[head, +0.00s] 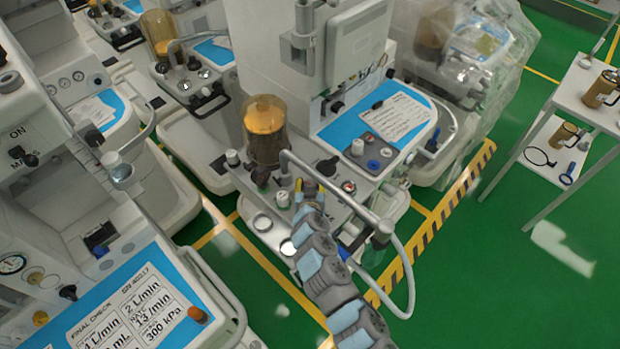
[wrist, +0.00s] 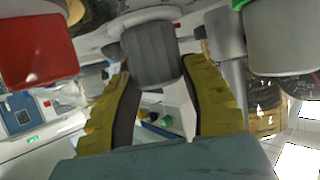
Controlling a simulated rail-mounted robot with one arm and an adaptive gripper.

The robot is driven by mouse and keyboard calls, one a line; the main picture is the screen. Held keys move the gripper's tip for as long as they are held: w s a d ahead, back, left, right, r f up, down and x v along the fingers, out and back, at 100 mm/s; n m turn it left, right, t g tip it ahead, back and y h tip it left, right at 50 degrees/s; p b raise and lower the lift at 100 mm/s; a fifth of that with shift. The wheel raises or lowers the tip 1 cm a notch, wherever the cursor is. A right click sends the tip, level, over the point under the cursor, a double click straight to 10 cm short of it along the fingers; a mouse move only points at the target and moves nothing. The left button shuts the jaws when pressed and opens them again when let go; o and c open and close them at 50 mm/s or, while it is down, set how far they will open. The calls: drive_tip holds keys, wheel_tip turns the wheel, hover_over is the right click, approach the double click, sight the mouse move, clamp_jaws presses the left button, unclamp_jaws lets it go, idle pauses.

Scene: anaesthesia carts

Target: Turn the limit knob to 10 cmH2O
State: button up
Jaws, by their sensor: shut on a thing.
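A dark grey ridged knob (wrist: 150,50), which I take to be the limit knob, sits between the two yellow fingers of my gripper (wrist: 158,72) in the wrist view. The fingers are closed on its sides. In the head view my gripper (head: 308,190) reaches the middle cart's front panel, beside the amber canister (head: 264,130). The knob is hidden behind the gripper there. No scale or pointer of the knob can be read in either view.
A grey pipe (head: 335,187) with a hose (head: 408,270) arches close to the right of my arm. In the wrist view a red block (wrist: 35,50) and a pale grey block (wrist: 285,38) flank the knob.

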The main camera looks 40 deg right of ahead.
drive_tip(key=shift+f+n+t+y+p, duration=0.15)
drive_tip(key=shift+n+t+y+p, duration=0.15)
drive_tip(key=shift+n+y+p, duration=0.35)
drive_tip(key=o, duration=1.2)
drive_tip(key=shift+h, duration=0.25)
drive_tip(key=shift+v, duration=6.05)
